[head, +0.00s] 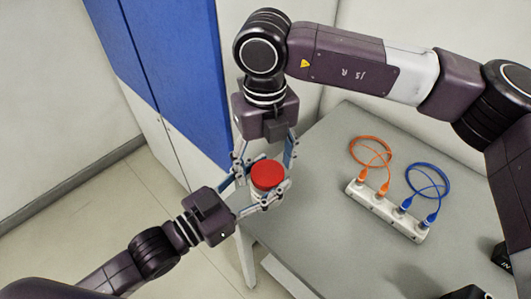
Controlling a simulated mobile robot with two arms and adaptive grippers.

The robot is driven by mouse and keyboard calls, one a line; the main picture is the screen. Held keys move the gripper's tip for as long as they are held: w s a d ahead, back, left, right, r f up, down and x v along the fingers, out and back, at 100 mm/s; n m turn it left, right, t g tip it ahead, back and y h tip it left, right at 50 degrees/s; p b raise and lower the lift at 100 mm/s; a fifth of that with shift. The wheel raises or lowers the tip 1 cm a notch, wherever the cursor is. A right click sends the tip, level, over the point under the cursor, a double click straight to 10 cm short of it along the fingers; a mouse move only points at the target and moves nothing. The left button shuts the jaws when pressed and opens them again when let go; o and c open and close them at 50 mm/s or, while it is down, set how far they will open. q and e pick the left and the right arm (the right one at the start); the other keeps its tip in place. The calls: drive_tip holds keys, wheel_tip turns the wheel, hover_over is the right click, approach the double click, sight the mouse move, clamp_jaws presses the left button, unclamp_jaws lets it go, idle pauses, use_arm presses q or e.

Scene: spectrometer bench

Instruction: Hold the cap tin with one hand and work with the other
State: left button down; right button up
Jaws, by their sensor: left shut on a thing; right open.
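My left gripper (260,188) comes in from the lower left and is shut on the tin's body, with one finger on each side. My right gripper (265,162) points down from above, open, with its fingers spread around the red cap. Any contact between the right fingers and the cap cannot be made out. Much of the tin's body is hidden behind the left fingers.
A white power strip (388,212) lies on the grey table (325,225), right of the tin. An orange cable (371,151) and a blue cable (428,180) are plugged into it. Blue-and-white cabinets (188,70) stand behind at the left. Table room is free between tin and strip.

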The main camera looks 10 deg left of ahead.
drive_tip(key=shift+f, duration=0.15)
drive_tip(key=shift+a, duration=0.1)
drive_tip(key=c, duration=1.2)
drive_tip(key=n, duration=0.6)
drive_tip(key=shift+s+n, duration=0.3)
drive_tip(key=shift+n, duration=0.1)
drive_tip(key=shift+a, duration=0.1)
drive_tip(key=o, duration=1.1)
drive_tip(key=shift+o, duration=0.8)
drive_tip(key=shift+w, duration=0.1)
